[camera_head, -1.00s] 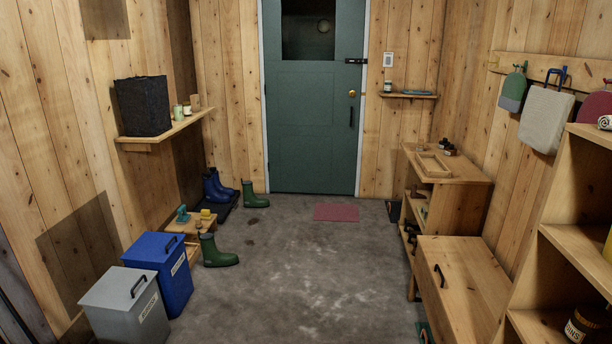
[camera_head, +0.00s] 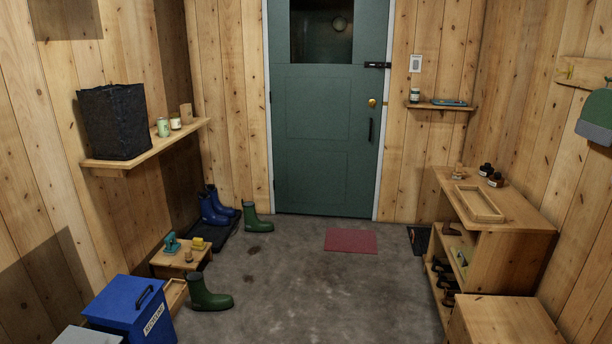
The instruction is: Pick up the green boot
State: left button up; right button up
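Two green boots show in the head view. The nearer green boot (camera_head: 209,294) stands upright on the concrete floor, beside the low wooden stool, toe pointing right. The farther green boot (camera_head: 257,220) stands upright near the door, to the right of the blue boots (camera_head: 216,208) on their dark tray. Neither of my grippers is in view.
A low wooden stool (camera_head: 168,259) with small items stands left of the nearer boot. A blue lidded bin (camera_head: 131,312) is in front of it at left. Wooden cabinets (camera_head: 487,318) line the right. A red mat (camera_head: 351,240) lies before the door. The middle floor is clear.

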aim_at(252, 224)
jog(key=i, duration=1.4)
jog(key=i+l+u, duration=0.1)
jog(key=i, duration=0.6)
jog(key=i+l+u, duration=0.1)
jog(key=i, duration=0.65)
jog(key=i+l+u, duration=0.1)
jog(key=i+u, duration=0.25)
jog(key=i+l+u, duration=0.3)
jog(key=i, duration=0.25)
jog(key=i+l+u, duration=0.15)
jog(key=i, duration=0.35)
jog(key=i+l+u, duration=0.15)
jog(key=i, duration=0.4)
jog(key=i+l+u, duration=0.15)
jog(key=i, duration=0.35)
jog(key=i+l+u, duration=0.15)
jog(key=i+l, duration=0.2)
jog(key=i+l+u, duration=0.15)
jog(key=i+l, duration=0.2)
jog(key=i, duration=0.25)
